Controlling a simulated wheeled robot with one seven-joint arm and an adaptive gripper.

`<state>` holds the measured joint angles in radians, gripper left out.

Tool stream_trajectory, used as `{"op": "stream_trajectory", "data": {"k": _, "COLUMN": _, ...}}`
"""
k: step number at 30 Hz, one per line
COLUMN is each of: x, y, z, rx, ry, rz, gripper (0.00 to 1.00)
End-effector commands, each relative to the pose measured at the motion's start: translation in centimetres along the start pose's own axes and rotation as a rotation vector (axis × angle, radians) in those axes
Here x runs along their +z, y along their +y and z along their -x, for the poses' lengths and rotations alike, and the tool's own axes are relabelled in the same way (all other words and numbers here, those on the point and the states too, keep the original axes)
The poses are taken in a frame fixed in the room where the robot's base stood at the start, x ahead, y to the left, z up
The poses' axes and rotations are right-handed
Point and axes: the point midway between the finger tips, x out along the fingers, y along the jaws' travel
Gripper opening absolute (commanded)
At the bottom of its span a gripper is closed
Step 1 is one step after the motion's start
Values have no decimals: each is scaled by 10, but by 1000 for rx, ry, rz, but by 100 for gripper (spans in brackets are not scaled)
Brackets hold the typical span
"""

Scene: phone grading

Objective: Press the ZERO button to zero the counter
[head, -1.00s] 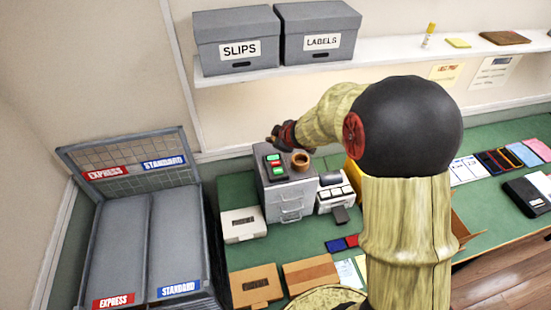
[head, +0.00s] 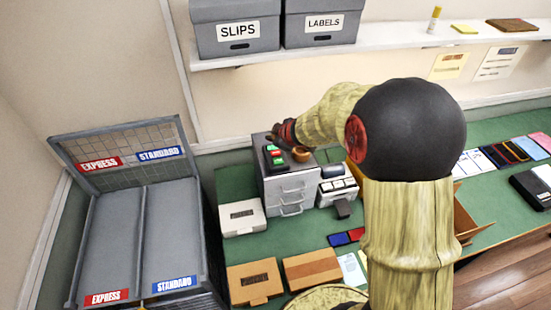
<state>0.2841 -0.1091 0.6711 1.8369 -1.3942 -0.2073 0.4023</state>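A small dark button panel (head: 275,158) with green and red buttons lies on top of a grey drawer cabinet (head: 291,190). The lettering on the buttons is too small to read, so I cannot tell which is ZERO. My gripper (head: 275,137) is at the end of my arm, above or just behind the far end of the panel. It is small and dark here, and I cannot tell whether its fingers are apart or whether it touches a button.
A brown bowl (head: 301,154) sits beside the panel on the cabinet. A white box (head: 242,217) stands to the left and a small keyed device (head: 338,188) to the right. Cardboard boxes (head: 312,268) lie in front. Grey bins (head: 115,245) stand at left, a shelf (head: 380,47) above.

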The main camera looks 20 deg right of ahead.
Motion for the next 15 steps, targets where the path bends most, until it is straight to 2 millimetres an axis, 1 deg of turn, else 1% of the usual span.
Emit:
{"op": "stream_trajectory", "data": {"k": 1, "x": 6, "y": -6, "z": -8, "rx": 1, "ry": 0, "rz": -1, "gripper": 0}}
{"op": "stream_trajectory", "data": {"k": 6, "x": 15, "y": -15, "z": -21, "rx": -1, "ry": 0, "rz": 0, "gripper": 0}}
{"op": "stream_trajectory", "data": {"k": 10, "x": 19, "y": -19, "z": -26, "rx": 0, "ry": 0, "rz": -1, "gripper": 0}}
{"op": "stream_trajectory", "data": {"k": 15, "x": 19, "y": -19, "z": -26, "rx": 0, "ry": 0, "rz": -1, "gripper": 0}}
